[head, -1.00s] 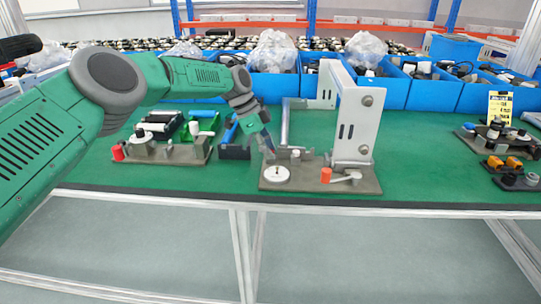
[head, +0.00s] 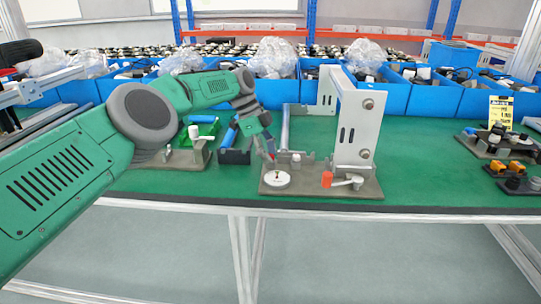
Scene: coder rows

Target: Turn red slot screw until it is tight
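A grey fixture plate (head: 330,190) lies on the green bench. It carries a white round disc (head: 277,179) with a small dark mark on top, an orange-red cap (head: 327,179) and a tall white bracket (head: 358,130). I cannot make out a red slot screw for certain. My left gripper (head: 271,152) points down just above and behind the white disc, near the plate's left back edge. Its fingers are small and dark, and whether they are open, shut or touching anything cannot be seen. My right gripper is not in view.
A second fixture (head: 185,158) stands to the left, partly behind my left arm. Blue bins (head: 433,95) line the back of the bench. More fixtures (head: 500,141) and a yellow label (head: 501,111) are at the right. Green surface (head: 425,165) is clear between.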

